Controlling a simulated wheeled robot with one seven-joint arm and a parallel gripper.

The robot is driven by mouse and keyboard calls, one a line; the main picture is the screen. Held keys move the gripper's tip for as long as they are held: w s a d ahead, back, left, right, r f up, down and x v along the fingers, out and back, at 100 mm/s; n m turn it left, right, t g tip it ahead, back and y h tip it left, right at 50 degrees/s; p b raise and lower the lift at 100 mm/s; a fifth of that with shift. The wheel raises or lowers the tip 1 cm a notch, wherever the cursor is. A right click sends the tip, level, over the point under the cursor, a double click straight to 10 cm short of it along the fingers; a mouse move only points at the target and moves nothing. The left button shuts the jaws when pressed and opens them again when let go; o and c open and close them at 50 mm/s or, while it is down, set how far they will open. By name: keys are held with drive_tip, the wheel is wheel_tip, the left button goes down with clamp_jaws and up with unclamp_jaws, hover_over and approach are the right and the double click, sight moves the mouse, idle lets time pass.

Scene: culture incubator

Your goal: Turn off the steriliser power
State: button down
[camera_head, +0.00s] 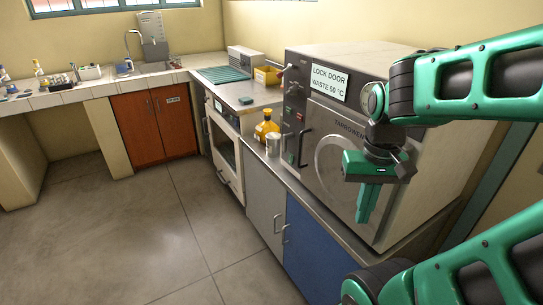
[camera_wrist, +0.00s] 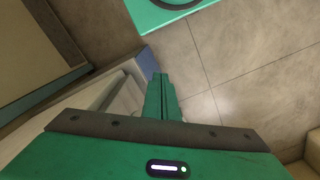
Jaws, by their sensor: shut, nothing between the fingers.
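The steriliser (camera_head: 425,190) is a large metal box on the counter at the right of the head view. A sign on its upper front reads "LOCK DOOR WASTE 60 °C" (camera_head: 329,82). A dark control strip (camera_head: 293,115) runs down the left of its front, with small knobs and a red spot low down; I cannot tell which one is the power switch. My gripper (camera_head: 366,217) is shut and empty, pointing down in front of the round door, right of the strip. In the wrist view its shut fingers (camera_wrist: 160,85) hang above the floor and counter front; the switch is not seen there.
A yellow bottle (camera_head: 266,126) and a metal beaker (camera_head: 273,144) stand on the counter left of the steriliser. A door handle (camera_head: 304,147) sticks out beside the control strip. Blue and grey cabinets (camera_head: 312,245) are below. The floor (camera_head: 130,225) is clear.

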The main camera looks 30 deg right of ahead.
drive_tip(key=shift+w+a, duration=0.25)
drive_tip(key=shift+w, duration=0.2)
drive_tip(key=w+a+r+n+t+h, duration=0.1)
drive_tip(key=w+a+n+t, duration=0.2)
drive_tip(key=w, duration=0.6)
drive_tip(key=w+a+r+n+t, duration=0.1)
drive_tip(key=w+a+n, duration=0.3)
drive_tip(key=w, duration=0.6)
drive_tip(key=w+d+f+h, duration=0.2)
drive_tip(key=w+d+f, duration=0.1)
drive_tip(key=w, duration=0.7)
drive_tip(key=w+d+f+m+h, duration=0.1)
drive_tip(key=w+d+f, duration=0.3)
drive_tip(key=w, duration=0.7)
wheel_tip(320, 180, down, 2)
drive_tip(key=shift+w+t+h, duration=0.2)
drive_tip(key=shift+t+h, duration=0.2)
drive_tip(key=shift+h, duration=0.3)
